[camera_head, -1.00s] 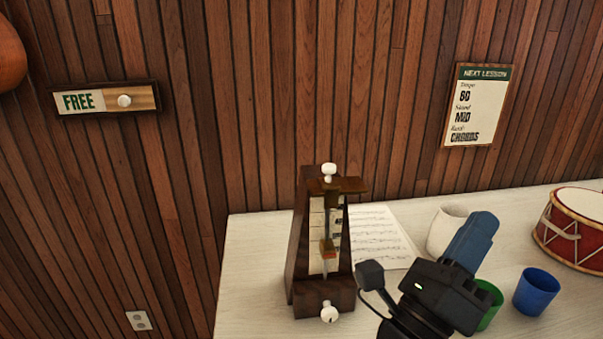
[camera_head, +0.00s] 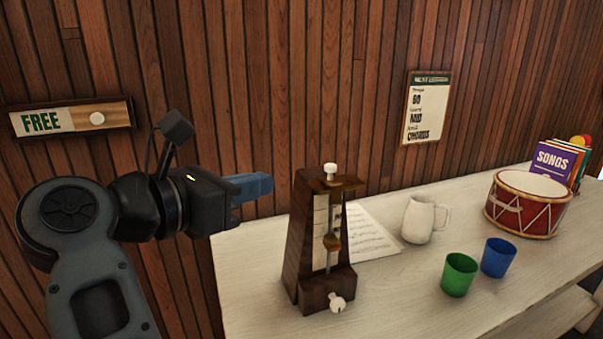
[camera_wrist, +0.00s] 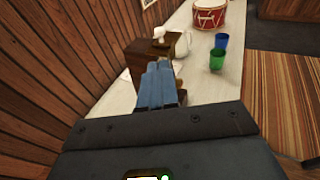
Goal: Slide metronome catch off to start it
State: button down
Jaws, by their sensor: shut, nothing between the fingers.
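The metronome (camera_head: 302,250) is a dark wooden upright case near the left end of the white table. It has a white knob (camera_head: 330,170) on top, a brown catch bar (camera_head: 342,184) across the upper front, a pendulum with a brass weight (camera_head: 332,242), and a white knob (camera_head: 337,303) low on the front. My gripper (camera_head: 268,187), with blue fingers, is shut and empty, just left of the metronome's upper part and apart from it in the head view. In the wrist view the fingers (camera_wrist: 160,82) point toward the metronome (camera_wrist: 147,52) and cover part of it.
The table (camera_head: 400,300) also holds a sheet of music (camera_head: 368,235), a white mug (camera_head: 422,220), a green cup (camera_head: 459,275), a blue cup (camera_head: 497,257), a red drum (camera_head: 527,203) and songbooks (camera_head: 560,162). A wood-slat wall (camera_head: 290,90) runs close behind.

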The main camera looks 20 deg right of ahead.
dwell(0.3)
jog(key=p, duration=0.4)
send_near(336, 184)
jog(key=w+d, duration=0.1)
jog(key=w+d+r, duration=0.1)
jog(key=w+d, duration=0.2)
jog(key=shift+r, duration=0.35)
jog(key=shift+w+d+f+p, duration=0.25)
jog(key=shift+w+d+p, duration=0.1)
jog(key=shift+d, duration=0.15)
jog(key=d+b, duration=0.1)
jog(key=d, duration=0.2)
jog(key=shift+d+f, duration=0.1)
jog(key=shift+d, duration=0.7)
jog(key=shift+s, duration=0.1)
